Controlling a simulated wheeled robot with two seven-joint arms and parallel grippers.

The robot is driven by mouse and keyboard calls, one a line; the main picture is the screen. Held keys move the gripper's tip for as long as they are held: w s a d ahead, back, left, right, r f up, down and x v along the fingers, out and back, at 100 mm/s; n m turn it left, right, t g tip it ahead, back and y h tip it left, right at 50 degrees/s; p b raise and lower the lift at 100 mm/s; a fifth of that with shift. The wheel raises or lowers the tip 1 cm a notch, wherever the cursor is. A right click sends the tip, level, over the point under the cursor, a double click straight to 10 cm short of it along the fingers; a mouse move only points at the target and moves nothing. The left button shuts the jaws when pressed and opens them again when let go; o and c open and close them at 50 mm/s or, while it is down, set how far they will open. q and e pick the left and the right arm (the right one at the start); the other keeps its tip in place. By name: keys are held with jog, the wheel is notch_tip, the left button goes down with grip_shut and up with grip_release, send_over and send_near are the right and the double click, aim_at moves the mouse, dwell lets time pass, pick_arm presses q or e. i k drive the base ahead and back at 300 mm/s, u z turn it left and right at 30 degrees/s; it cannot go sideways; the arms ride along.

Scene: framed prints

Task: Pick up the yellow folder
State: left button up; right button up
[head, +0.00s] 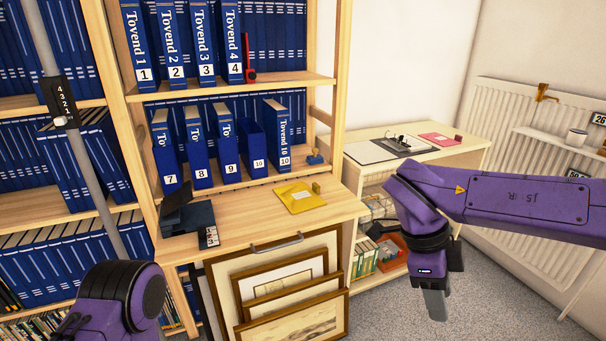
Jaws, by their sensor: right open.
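The yellow folder (299,197) lies flat on the wooden desk shelf (247,222) in front of the blue volumes, with a small light label on it. A small yellowish block stands at its right back corner. My right gripper (436,304) hangs pointing down at the right, in front of the low side shelf. It is apart from the folder and lower in the picture, and holds nothing that I can see. Part of my left arm shows at the lower left; its gripper is out of the frame.
A dark blue device (187,215) sits left of the folder. Numbered blue volumes (231,150) stand behind it. Framed prints (288,290) lean below the desk shelf. A pink folder (439,139) and an open binder (399,146) lie on the side shelf. A radiator (525,120) is at right.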

aim_at(298, 198)
jog(key=i, duration=0.75)
jog(key=z, duration=1.65)
jog(key=i, duration=1.2)
jog(key=u, duration=4.4)
jog(key=k, duration=0.2)
jog(key=z, duration=0.85)
jog(key=i, duration=0.5)
